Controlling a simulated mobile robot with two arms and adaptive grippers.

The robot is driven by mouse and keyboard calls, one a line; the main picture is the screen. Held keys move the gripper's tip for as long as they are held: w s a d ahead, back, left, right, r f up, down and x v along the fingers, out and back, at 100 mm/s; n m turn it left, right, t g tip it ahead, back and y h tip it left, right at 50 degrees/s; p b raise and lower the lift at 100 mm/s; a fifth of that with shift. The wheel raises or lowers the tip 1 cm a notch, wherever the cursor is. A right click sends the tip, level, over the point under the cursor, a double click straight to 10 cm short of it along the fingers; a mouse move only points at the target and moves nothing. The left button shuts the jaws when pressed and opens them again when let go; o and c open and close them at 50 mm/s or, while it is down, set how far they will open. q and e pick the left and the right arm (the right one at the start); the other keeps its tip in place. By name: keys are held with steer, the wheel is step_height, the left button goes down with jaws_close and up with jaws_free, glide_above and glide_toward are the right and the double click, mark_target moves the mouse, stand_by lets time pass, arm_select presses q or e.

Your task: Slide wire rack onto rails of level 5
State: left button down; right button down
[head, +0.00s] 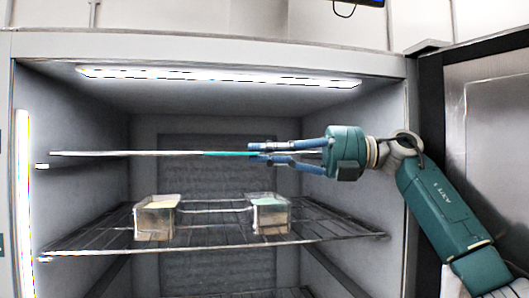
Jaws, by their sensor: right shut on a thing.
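The wire rack (125,153) shows nearly edge-on as a thin, level, pale bar at the upper part of the open freezer cabinet (210,48). A teal section (230,153) lies along it beside the fingertips. My right gripper (258,153) comes in from the right and is shut on the rack's front edge, one blue finger above and one below. A short rail end (42,166) shows just under the rack's left end. Whether the rack touches the rails is unclear, and the right-hand rails are hidden. My left gripper is out of view.
A lower wire shelf (95,250) carries two metal tubs, one with pale yellow contents (154,220) and one with pale green (269,217). There is free room between tubs and rack. A light strip (220,77) runs along the ceiling. The door (490,130) stands open at right.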

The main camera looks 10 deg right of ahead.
steer(key=shift+w+a+f, duration=0.1)
steer(key=shift+w+f, duration=0.05)
steer(key=shift+w, duration=0.1)
steer(key=shift+w+f, duration=0.3)
steer(key=shift+f, duration=0.1)
stand_by(0.3)
steer(key=c, duration=1.8)
jaws_free()
steer(key=shift+s, duration=0.1)
steer(key=shift+o, duration=0.3)
steer(key=shift+s+a, duration=0.1)
steer(key=shift+s, duration=0.05)
